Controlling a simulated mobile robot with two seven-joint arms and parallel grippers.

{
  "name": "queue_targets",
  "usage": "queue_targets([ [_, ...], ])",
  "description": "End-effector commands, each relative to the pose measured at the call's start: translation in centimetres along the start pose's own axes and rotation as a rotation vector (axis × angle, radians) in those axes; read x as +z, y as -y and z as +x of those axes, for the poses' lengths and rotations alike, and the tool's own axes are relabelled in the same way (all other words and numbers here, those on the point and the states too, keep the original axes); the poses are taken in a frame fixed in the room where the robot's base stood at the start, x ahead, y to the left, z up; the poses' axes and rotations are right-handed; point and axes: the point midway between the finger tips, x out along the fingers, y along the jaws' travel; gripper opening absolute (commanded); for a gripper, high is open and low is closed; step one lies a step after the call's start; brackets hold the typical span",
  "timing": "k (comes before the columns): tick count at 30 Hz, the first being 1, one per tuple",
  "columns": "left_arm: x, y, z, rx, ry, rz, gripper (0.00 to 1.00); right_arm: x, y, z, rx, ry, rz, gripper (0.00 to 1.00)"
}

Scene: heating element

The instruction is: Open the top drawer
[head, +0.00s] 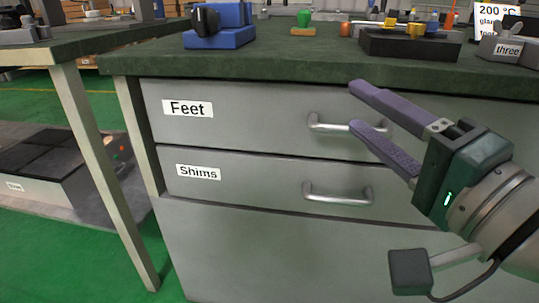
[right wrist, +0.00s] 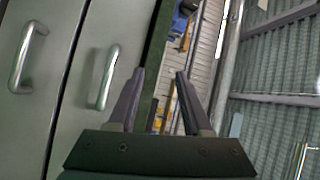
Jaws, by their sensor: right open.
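The top drawer (head: 245,122), labelled "Feet", is closed in the grey cabinet under the green worktop. Its metal bar handle (head: 330,124) is partly behind my right gripper's fingers in the head view. My right gripper (head: 352,107) is open and empty, reaching in from the right in front of the top drawer. One finger is near the worktop edge and the other is beside the handle. In the right wrist view, the top handle (right wrist: 104,77) lies left of the open fingers (right wrist: 160,75), outside the gap between them. My left gripper is not in view.
A lower drawer (head: 250,183) labelled "Shims" is closed, with its own handle (head: 338,194). The green worktop (head: 290,62) overhangs the drawers and holds a blue block (head: 219,38) and a dark box (head: 409,45). A table leg (head: 105,175) stands at left.

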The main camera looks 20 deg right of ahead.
Motion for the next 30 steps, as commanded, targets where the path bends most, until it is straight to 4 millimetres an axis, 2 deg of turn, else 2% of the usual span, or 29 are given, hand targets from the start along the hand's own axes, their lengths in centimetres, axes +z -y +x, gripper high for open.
queue_targets([
  [1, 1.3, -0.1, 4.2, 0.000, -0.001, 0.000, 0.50, 0.2, -4.2, -0.4, -0.009, -0.039, 0.030, 0.50],
  [3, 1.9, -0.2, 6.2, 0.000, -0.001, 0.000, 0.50, -0.5, -6.3, -0.6, -0.023, -0.091, 0.072, 0.50],
  [6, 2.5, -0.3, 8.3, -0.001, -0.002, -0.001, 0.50, -1.2, -8.5, -0.9, -0.036, -0.148, 0.117, 0.50],
  [9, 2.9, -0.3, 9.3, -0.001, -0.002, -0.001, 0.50, -1.8, -9.6, -1.2, -0.045, -0.184, 0.144, 0.50],
  [13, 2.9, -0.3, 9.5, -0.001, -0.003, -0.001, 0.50, -2.3, -9.8, -0.9, -0.051, -0.205, 0.159, 0.50],
  [16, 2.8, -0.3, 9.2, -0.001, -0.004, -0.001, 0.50, -2.6, -9.6, 0.1, -0.053, -0.208, 0.161, 0.50],
  [24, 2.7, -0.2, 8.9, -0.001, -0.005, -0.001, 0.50, -3.6, -9.4, 4.8, -0.053, -0.206, 0.160, 0.50],
  [30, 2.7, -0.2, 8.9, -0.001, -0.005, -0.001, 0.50, -4.1, -9.4, 7.5, -0.051, -0.205, 0.159, 0.50],
])
